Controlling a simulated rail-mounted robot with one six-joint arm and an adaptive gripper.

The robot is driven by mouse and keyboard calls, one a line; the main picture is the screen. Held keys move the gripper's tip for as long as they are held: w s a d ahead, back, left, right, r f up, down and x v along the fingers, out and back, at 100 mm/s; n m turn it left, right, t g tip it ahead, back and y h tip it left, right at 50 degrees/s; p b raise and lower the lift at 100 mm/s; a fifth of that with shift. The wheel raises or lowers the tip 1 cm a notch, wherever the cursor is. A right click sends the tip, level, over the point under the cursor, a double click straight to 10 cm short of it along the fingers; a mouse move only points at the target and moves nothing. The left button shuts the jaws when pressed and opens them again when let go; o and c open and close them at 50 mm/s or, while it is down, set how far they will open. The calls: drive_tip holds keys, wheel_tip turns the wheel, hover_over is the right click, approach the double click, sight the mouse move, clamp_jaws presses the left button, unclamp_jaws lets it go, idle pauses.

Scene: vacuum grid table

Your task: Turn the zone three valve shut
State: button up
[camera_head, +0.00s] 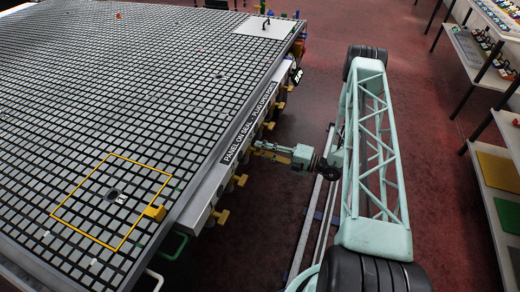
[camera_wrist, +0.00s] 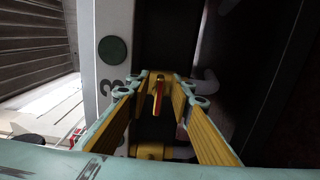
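In the wrist view, a valve with a red handle (camera_wrist: 158,91) on a yellow body shows between the fingertips of my gripper (camera_wrist: 161,84). The handle runs roughly up and down in the picture. A dark "3" (camera_wrist: 105,88) is printed on the pale panel (camera_wrist: 115,20) to its left, partly covered by a finger. The yellow-padded fingers stand apart, one on each side of the handle, with gaps visible. I cannot tell how deep the handle lies between them. In the head view, my gripper (camera_head: 268,149) is at the table's side edge, and the handle cannot be made out.
The grid table (camera_head: 100,50) fills the left, with a yellow square outline (camera_head: 82,228) on top. Several yellow fittings (camera_head: 221,216) line its side. A green disc (camera_wrist: 113,50) sits above the "3". Shelves (camera_head: 495,170) stand at right, beyond red floor.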

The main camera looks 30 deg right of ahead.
drive_tip(key=v, duration=1.1)
drive_tip(key=shift+s+d, duration=0.15)
drive_tip(key=shift+s, duration=0.1)
drive_tip(key=shift+r, duration=0.1)
idle(0.6)
drive_tip(key=s+a+r+n+g+y, duration=0.1)
drive_tip(key=a+r+n+g, duration=0.3)
drive_tip(key=a+r+n, duration=0.45)
drive_tip(key=s+a+r+n+g, duration=0.1)
drive_tip(key=a+r+n+g, duration=0.35)
drive_tip(key=r, duration=0.75)
drive_tip(key=s+a+r+n+g+y, duration=0.1)
drive_tip(key=a+r+n+g, duration=0.45)
drive_tip(key=r, duration=0.55)
drive_tip(key=s+a+r+n+g+h, duration=0.1)
drive_tip(key=s+a+r+n+h, duration=0.3)
drive_tip(key=s+a+r+n, duration=0.6)
drive_tip(key=s+r+n+t+h, duration=0.2)
drive_tip(key=s+r+n+h, duration=0.2)
drive_tip(key=s+r+n, duration=0.4)
drive_tip(key=s+r+n+t+h, duration=0.3)
drive_tip(key=s+r+n+h, duration=0.2)
drive_tip(key=s, duration=1)
drive_tip(key=shift+s+a+r+n+h, duration=0.25)
drive_tip(key=shift+a+r+n, duration=0.25)
drive_tip(key=shift+r+n, duration=1.4)
